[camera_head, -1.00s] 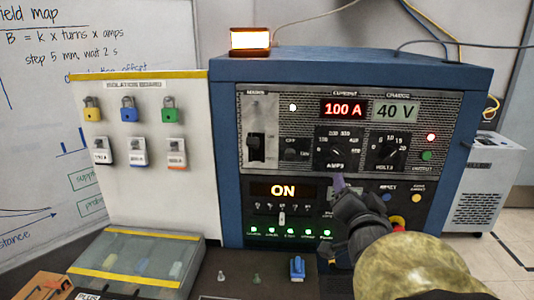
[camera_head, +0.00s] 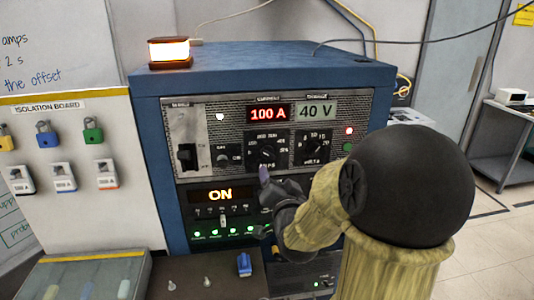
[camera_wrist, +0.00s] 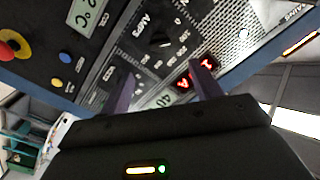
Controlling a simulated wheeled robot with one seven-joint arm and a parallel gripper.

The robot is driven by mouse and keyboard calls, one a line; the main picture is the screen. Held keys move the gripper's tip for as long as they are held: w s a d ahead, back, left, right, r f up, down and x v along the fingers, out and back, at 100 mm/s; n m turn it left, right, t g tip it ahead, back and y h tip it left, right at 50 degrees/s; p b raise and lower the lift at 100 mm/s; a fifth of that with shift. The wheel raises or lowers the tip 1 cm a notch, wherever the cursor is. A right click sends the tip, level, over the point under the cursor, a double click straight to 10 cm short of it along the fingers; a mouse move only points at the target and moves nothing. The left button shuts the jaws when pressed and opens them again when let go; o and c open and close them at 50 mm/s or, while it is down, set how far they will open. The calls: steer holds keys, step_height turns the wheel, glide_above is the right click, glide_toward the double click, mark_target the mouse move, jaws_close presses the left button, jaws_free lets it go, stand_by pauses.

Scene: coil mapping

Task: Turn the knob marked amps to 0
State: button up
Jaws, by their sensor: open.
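The amps knob (camera_head: 265,153) is a dark dial on the blue power cabinet's grey front panel, under the red "100 A" display (camera_head: 268,113). In the wrist view the dark amps knob (camera_wrist: 160,39) shows beyond and between my fingers, beside its AMPS lettering. My gripper (camera_head: 264,172) is just below the knob in the head view, overlapping its lettering. In the wrist view my gripper (camera_wrist: 165,88) has its two purple fingers apart with nothing between them. I cannot make out the knob's pointer setting clearly.
The volts knob (camera_head: 314,146) sits right of the amps knob, under the "40 V" display (camera_head: 315,111). A black switch (camera_head: 187,156) is at the panel's left. An "ON" display (camera_head: 220,195) is below. The isolation board (camera_head: 75,180) with padlocks stands left.

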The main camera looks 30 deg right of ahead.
mark_target(268, 156)
steer(key=p+x, duration=0.9)
steer(key=x, duration=0.2)
steer(key=shift+w+f, duration=0.1)
steer(key=shift+w, duration=0.05)
stand_by(0.3)
steer(key=c, duration=1)
